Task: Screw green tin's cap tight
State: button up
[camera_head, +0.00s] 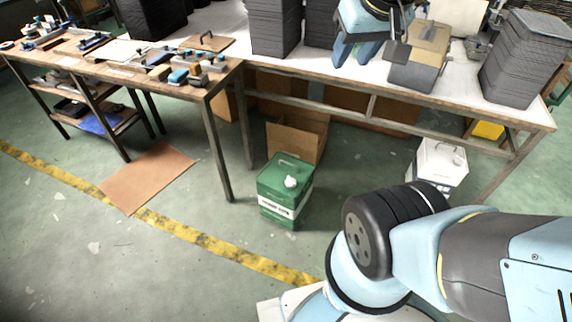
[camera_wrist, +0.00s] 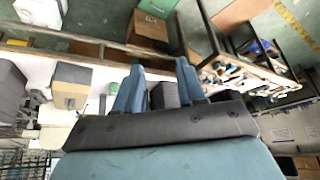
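The green tin (camera_head: 284,205) stands upright on the floor in front of the workbench, with a white band and a carry handle. Its white cap (camera_head: 291,182) sits on top; I cannot tell how tight it is. The tin also shows at the top edge of the wrist view (camera_wrist: 157,8), where its cap cannot be made out. My gripper (camera_head: 352,62) is over the bench top, far above and behind the tin. In the wrist view its two blue fingers (camera_wrist: 159,68) are apart with nothing between them.
A white tin (camera_head: 440,165) stands on the floor to the right. An open cardboard box (camera_head: 297,138) is behind the green tin. The bench (camera_head: 480,112) carries stacks of dark trays (camera_head: 525,60) and a grey-tan box (camera_head: 418,60).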

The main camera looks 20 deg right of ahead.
jog(key=w+f+g, duration=0.1)
jog(key=w+f, duration=0.1)
jog(key=w, duration=0.8)
jog(key=n+g, duration=0.3)
jog(key=g, duration=0.2)
send_over(290, 179)
notch_tip(290, 179, down, 61)
notch_tip(290, 179, down, 14)
jog(key=shift+w+d+f, duration=0.1)
jog(key=shift+d, duration=0.05)
jog(key=shift+c, duration=0.4)
grip_shut()
